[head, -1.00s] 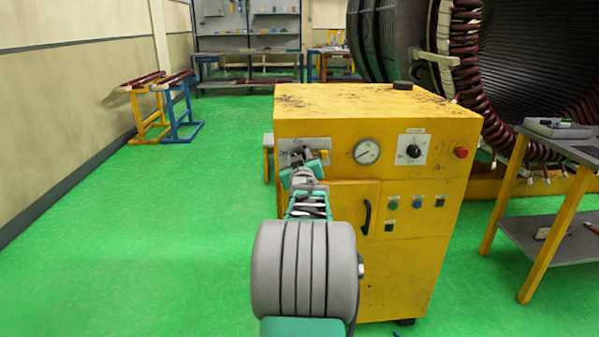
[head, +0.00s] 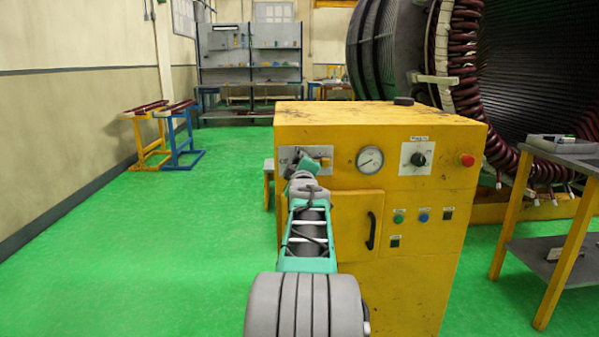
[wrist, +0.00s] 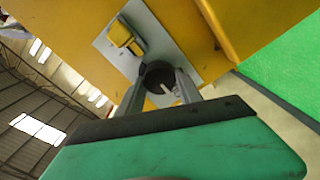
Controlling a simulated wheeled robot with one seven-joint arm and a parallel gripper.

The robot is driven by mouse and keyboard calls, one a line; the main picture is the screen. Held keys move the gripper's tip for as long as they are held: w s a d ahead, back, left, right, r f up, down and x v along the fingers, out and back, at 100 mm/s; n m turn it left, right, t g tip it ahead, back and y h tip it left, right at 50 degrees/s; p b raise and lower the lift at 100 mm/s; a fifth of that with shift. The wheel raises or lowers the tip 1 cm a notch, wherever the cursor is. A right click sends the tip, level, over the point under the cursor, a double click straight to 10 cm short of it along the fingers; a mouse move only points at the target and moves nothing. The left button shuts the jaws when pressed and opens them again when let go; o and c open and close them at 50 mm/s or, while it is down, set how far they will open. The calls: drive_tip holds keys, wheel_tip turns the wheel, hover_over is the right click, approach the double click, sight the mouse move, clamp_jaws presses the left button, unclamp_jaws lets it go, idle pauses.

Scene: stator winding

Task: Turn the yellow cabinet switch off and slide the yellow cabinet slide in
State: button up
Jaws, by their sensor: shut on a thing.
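The yellow cabinet (head: 330,125) stands straight ahead. A grey plate (wrist: 185,50) on its upper left front carries a dark round switch knob (wrist: 157,73) with a pale pointer, and the yellow slide (wrist: 120,34), a small block beside the knob. In the head view the slide (head: 325,163) shows just right of my gripper (head: 302,164), which hides the switch there. In the wrist view my gripper (wrist: 159,82) has its two grey fingers shut on the switch knob, one on each side. The slide is apart from the fingers. How far it sticks out is hard to tell.
The cabinet front also has a gauge (head: 370,159), a dial (head: 418,158), a red button (head: 467,160) and a door handle (head: 371,231). A grey table (head: 560,150) stands at the right. The green floor (head: 120,260) at the left is clear.

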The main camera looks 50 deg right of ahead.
drive_tip(key=shift+n, duration=0.3)
drive_tip(key=o, duration=1.4)
drive_tip(key=shift+c, duration=0.2)
drive_tip(key=v, duration=0.7)
drive_tip(key=shift+s+a, duration=0.2)
drive_tip(key=shift+a, duration=0.1)
